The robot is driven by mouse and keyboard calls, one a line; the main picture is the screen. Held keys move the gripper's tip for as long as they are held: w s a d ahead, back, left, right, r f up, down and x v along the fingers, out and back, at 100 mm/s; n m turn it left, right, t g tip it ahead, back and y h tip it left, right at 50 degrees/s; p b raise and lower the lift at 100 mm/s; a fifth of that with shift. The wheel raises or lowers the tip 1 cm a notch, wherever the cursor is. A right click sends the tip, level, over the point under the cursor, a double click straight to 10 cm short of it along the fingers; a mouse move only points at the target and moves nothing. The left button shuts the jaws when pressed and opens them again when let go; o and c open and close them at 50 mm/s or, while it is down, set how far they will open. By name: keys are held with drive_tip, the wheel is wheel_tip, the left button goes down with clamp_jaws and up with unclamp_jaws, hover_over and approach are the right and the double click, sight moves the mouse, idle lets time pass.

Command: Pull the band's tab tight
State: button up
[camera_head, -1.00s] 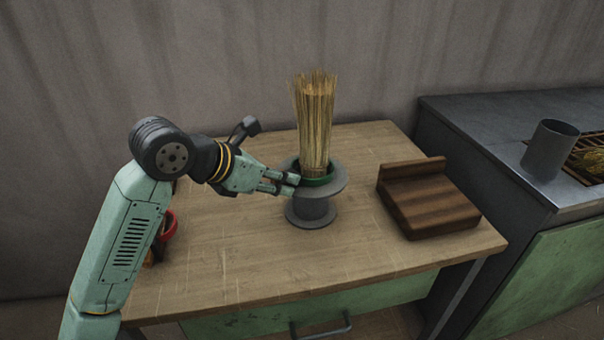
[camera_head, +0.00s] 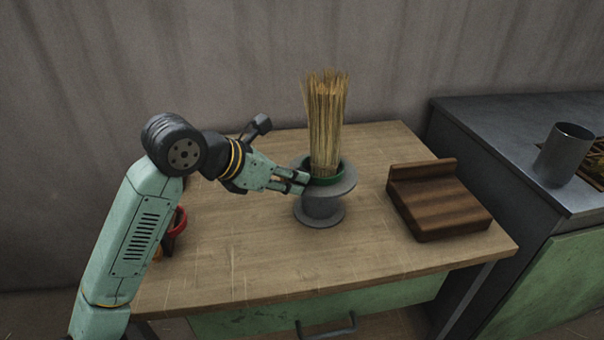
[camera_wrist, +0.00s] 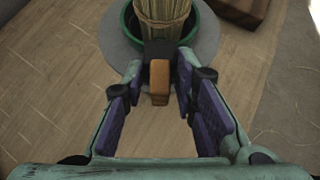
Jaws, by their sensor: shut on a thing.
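A bundle of straw bristles (camera_head: 325,120) stands upright on a grey spool-shaped stand (camera_head: 320,212). A green ring (camera_head: 325,179) surrounds its base; I cannot tell whether this is the band. In the wrist view the bundle (camera_wrist: 162,18) and green ring (camera_wrist: 203,35) are at the top. An orange-brown tab (camera_wrist: 159,78) with a dark block behind it sticks out from the ring's near side. My gripper (camera_head: 303,182) reaches in from the left beside the ring. It is shut on the tab, which lies between the fingertips (camera_wrist: 160,88) in the wrist view.
A dark wooden stepped block (camera_head: 437,205) sits right of the stand. Red and orange items (camera_head: 175,225) lie at the table's left, partly behind my arm. A grey counter with a metal cup (camera_head: 563,153) is at the right. The table's front middle is clear.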

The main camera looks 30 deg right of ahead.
drive_tip(key=shift+s+a, duration=0.1)
drive_tip(key=shift+a, duration=0.4)
drive_tip(key=shift+s+a+b, duration=0.15)
drive_tip(key=shift+a+b, duration=0.15)
drive_tip(key=shift+a, duration=0.3)
drive_tip(key=shift+s+a+b, duration=0.15)
drive_tip(key=shift+a+b, duration=0.15)
drive_tip(key=shift+a, duration=0.25)
drive_tip(key=shift+a, duration=0.1)
drive_tip(key=shift+s+a+b, duration=0.2)
drive_tip(key=shift+a+b, duration=0.15)
drive_tip(key=shift+a, duration=0.5)
clamp_jaws()
drive_tip(key=shift+a, duration=0.2)
drive_tip(key=shift+s+a+b, duration=0.2)
drive_tip(key=shift+a+b, duration=0.1)
drive_tip(key=shift+a, duration=0.4)
drive_tip(key=shift+s+a+b, duration=0.2)
drive_tip(key=shift+a+b, duration=0.05)
drive_tip(key=shift+a, duration=0.4)
drive_tip(key=o, duration=1.2)
unclamp_jaws()
drive_tip(key=shift+c, duration=0.2)
